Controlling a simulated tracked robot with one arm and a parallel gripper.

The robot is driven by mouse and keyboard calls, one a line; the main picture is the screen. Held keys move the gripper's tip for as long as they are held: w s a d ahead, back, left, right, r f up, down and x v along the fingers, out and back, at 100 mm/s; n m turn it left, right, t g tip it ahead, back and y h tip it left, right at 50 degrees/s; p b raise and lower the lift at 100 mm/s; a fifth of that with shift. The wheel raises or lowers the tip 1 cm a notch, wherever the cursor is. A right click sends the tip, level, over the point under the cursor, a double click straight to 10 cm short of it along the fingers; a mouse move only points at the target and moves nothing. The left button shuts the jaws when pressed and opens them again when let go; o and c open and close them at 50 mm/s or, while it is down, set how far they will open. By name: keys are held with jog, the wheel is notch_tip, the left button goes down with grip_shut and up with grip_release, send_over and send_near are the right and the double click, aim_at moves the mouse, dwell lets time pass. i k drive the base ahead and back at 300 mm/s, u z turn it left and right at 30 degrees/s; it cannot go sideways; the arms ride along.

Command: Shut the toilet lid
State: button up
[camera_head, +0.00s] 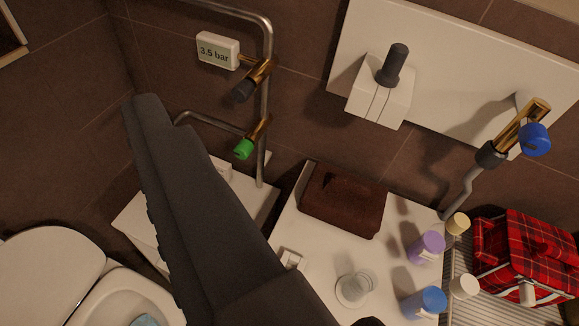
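The toilet is at the lower left, cut off by the picture's edge. Its white lid (48,262) is a rounded panel that stands apart from the bowl, so the lid is open. The white bowl (112,298) lies to the right of the lid, and a little blue shows inside it. My gripper (148,108) is a long dark grey shape that slants from the bottom middle up to the upper left. It passes in front of the area right of the toilet and hides part of it. I see nothing held, and a gap between the fingers cannot be made out.
A white counter (300,245) at the lower middle carries a brown folded towel (342,200), a glass (353,289) and several bottles. A red plaid bag (525,255) is at the right. Pipes with a green-knobbed valve (244,149) run along the brown tiled wall.

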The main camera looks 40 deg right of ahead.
aim_at(46, 270)
jog(key=z, duration=0.95)
jog(key=k, duration=0.9)
jog(key=u, duration=1.05)
jog(key=i, duration=1)
jog(key=z, duration=0.05)
